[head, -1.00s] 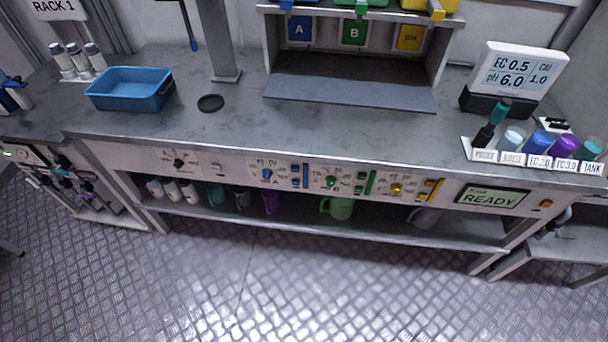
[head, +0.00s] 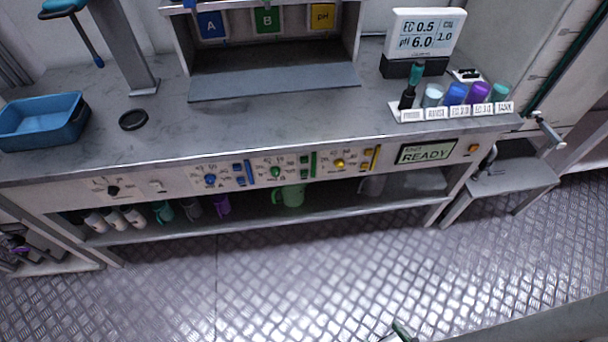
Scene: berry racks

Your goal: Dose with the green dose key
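The green dose key (head: 313,164) is a tall narrow green bar on the bench's front panel. It stands to the right of the green knob (head: 275,172) and beside a smaller green piece. Blue keys (head: 249,172) with a blue knob (head: 210,180) are to its left. Yellow keys (head: 376,158) with a yellow knob (head: 339,163) are to its right. The panel display (head: 427,151) reads READY. Above, the dosing bay holds plates A, B (head: 267,19) and pH.
A blue tray (head: 42,122) and a black ring (head: 133,120) lie on the bench top. A meter (head: 424,36) reads EC 0.5, pH 6.0. Labelled probes and bottles (head: 456,95) stand at right. A green jug (head: 289,195) is on the lower shelf. The floor in front is mostly clear.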

